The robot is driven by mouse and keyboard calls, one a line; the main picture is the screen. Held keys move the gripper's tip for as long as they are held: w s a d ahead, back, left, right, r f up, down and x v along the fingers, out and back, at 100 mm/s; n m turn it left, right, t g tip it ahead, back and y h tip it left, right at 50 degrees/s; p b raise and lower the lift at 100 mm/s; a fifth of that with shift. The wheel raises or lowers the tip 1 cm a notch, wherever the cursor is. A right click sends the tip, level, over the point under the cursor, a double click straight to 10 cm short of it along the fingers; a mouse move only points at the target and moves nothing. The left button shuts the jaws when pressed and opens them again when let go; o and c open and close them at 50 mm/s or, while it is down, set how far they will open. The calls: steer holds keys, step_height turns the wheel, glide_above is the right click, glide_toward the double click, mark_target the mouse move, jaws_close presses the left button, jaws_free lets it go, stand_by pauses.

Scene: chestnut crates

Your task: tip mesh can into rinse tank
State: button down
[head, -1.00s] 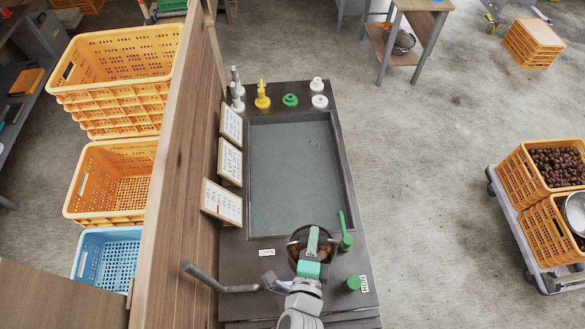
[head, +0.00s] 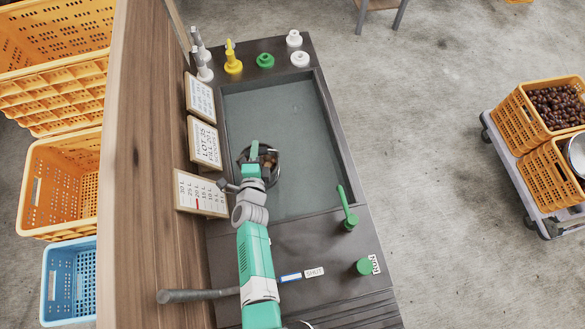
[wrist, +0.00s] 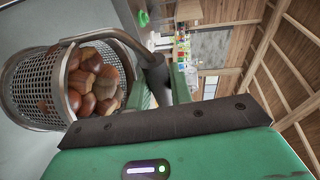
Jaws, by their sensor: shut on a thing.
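The mesh can (head: 270,156) hangs over the left side of the rinse tank (head: 306,160), near its front left corner. In the wrist view the can (wrist: 40,92) is metal mesh with a rim and a bar handle, and it holds brown chestnuts (wrist: 92,80). It looks about upright, as the roof side lies to the right there. My gripper (head: 254,160) is shut on the can's handle. The tank floor is grey-green and bare. The arm and fingers hide part of the can in the head view.
A wooden partition (head: 150,150) with sign boards (head: 204,143) runs along the left. Green lever (head: 347,212) and green knob (head: 364,267) stand at right front. Yellow, green and white fittings line the back edge. A grey lever (head: 195,294) lies front left.

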mark_target(244, 153)
steer(key=a, duration=0.1)
steer(key=a+f, duration=0.1)
steer(key=a+f+b, duration=0.1)
steer(key=shift+w+a, duration=0.35)
steer(key=shift+w, duration=0.05)
steer(key=shift+d, duration=0.15)
